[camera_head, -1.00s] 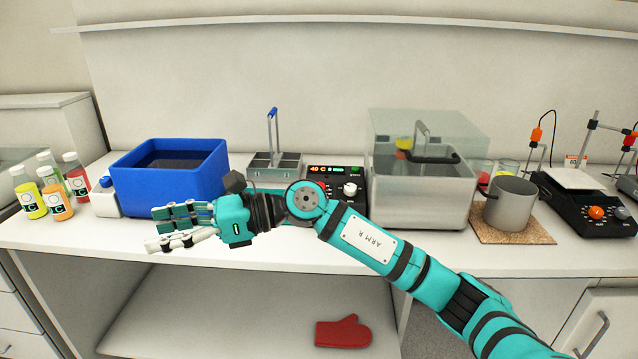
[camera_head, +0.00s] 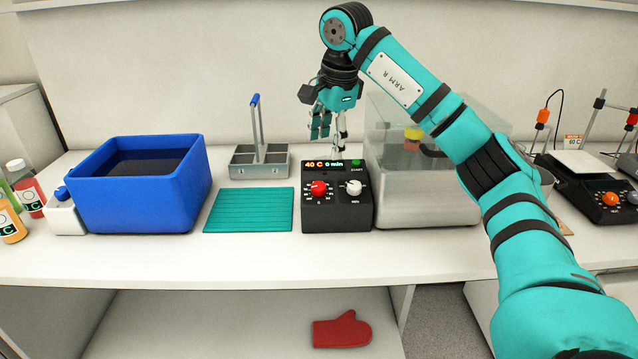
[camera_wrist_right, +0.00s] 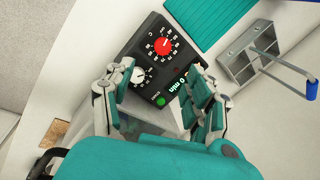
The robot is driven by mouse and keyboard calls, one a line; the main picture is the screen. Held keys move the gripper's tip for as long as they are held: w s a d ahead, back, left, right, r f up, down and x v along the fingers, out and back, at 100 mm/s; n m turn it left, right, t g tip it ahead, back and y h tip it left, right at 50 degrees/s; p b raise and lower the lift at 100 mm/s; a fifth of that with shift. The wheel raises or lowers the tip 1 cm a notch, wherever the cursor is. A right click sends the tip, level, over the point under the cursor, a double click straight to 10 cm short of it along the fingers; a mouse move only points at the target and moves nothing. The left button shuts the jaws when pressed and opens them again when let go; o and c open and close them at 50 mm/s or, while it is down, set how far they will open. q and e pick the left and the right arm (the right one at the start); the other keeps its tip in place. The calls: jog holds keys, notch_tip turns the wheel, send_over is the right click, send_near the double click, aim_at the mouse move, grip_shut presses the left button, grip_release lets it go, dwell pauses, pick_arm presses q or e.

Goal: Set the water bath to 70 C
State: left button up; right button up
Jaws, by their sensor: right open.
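The black control box (camera_head: 337,212) stands in front of the back wall, beside the steel water bath tank (camera_head: 425,210). Its display (camera_head: 325,163) reads 40 C and what looks like 0 min. Below it are a red knob (camera_head: 319,188) and a white knob (camera_head: 353,187), with a green start button (camera_head: 356,162) at top right. My right gripper (camera_head: 327,137) points down above the back of the box, apart from the knobs. In the right wrist view, my right gripper (camera_wrist_right: 150,88) has its fingers spread and empty, with the red knob (camera_wrist_right: 163,46) beyond them. My left gripper is out of view.
A teal mat (camera_head: 249,211) lies left of the box, with a grey divided rack (camera_head: 245,168) behind it. A blue basin (camera_head: 140,205) stands further left. My right arm covers part of the tank. A red mitt (camera_head: 341,330) lies on the lower shelf.

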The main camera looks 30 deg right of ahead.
send_near(319, 185)
jog(key=f, duration=0.1)
jog(key=x, duration=0.5)
jog(key=shift+x, duration=1.15)
jog(key=shift+w+f, duration=0.2)
jog(key=shift+f, duration=0.2)
grip_shut()
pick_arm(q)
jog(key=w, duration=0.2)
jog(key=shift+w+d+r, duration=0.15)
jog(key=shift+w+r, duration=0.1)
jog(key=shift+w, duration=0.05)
